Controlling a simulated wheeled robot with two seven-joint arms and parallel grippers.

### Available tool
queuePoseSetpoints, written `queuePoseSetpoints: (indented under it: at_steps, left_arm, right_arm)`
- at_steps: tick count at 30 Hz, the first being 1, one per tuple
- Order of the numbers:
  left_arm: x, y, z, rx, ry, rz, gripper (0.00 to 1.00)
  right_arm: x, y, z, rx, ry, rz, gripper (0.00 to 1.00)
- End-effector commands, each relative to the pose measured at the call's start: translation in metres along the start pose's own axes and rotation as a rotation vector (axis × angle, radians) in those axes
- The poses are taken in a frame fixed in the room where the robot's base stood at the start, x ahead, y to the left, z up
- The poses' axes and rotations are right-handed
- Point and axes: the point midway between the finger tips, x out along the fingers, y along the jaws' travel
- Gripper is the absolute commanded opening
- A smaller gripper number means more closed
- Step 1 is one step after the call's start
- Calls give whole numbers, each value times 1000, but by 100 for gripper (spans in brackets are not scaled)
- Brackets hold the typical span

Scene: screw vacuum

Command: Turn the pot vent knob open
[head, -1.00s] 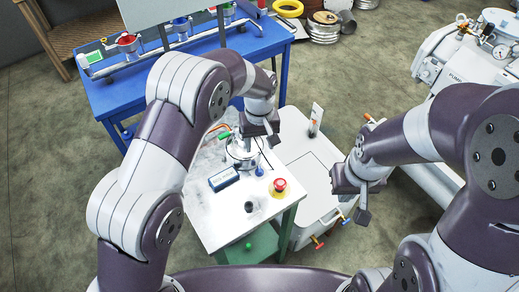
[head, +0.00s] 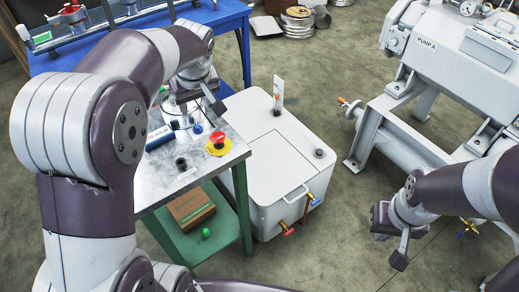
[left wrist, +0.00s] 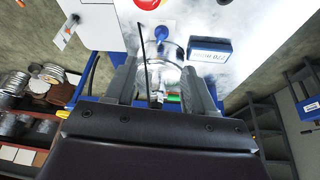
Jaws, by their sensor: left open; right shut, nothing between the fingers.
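The metal pot (left wrist: 170,52) is in the left wrist view, on the bench top, with a small blue knob (left wrist: 160,33) by its rim. In the head view the pot is mostly hidden behind my left arm; a blue knob (head: 197,129) shows just below the hand. My left gripper (left wrist: 160,88) is open, its two fingers at either side of the pot in the picture. Contact cannot be told. In the head view my left gripper (head: 205,98) hangs over the bench's back part. My right gripper (head: 393,242) is shut and empty, over the floor at the right.
The bench (head: 225,150) carries a red stop button (head: 217,141), a black knob (head: 181,164) and a blue-labelled box (left wrist: 210,50). A white cabinet (head: 265,170) stands right of it.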

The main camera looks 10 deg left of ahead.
Motion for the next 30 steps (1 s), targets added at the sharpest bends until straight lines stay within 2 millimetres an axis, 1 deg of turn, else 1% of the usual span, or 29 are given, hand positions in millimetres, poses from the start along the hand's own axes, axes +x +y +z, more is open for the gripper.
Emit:
queuePoseSetpoints:
  at_steps: [1,5,8,12,15,18,21,23,30]
  left_arm:
    - [-1,-3,0,-1,-4,-18,54]
    - [11,-6,0,-23,-1,-32,54]
    - [33,-6,1,-23,-5,-33,54]
    - [71,-7,1,-23,-4,-31,54]
    - [94,-7,1,-22,-3,-31,54]
    - [111,-7,1,-22,-3,-29,54]
    - [121,-8,0,-22,-1,-28,54]
    - [124,-8,0,-22,-2,-28,54]
    - [125,-7,0,-21,-1,-28,54]
  right_arm:
    - [-6,0,-2,0,3,0,0]
    - [-4,0,-2,-1,3,0,0]
    - [0,0,-1,-1,3,0,0]
    - [5,0,0,-1,2,0,0]
    - [7,0,0,-1,2,0,0]
    - [9,0,0,-1,2,0,0]
    - [10,0,0,-1,2,0,0]
    - [10,0,0,-1,2,0,0]
    - [10,0,0,-1,2,0,0]
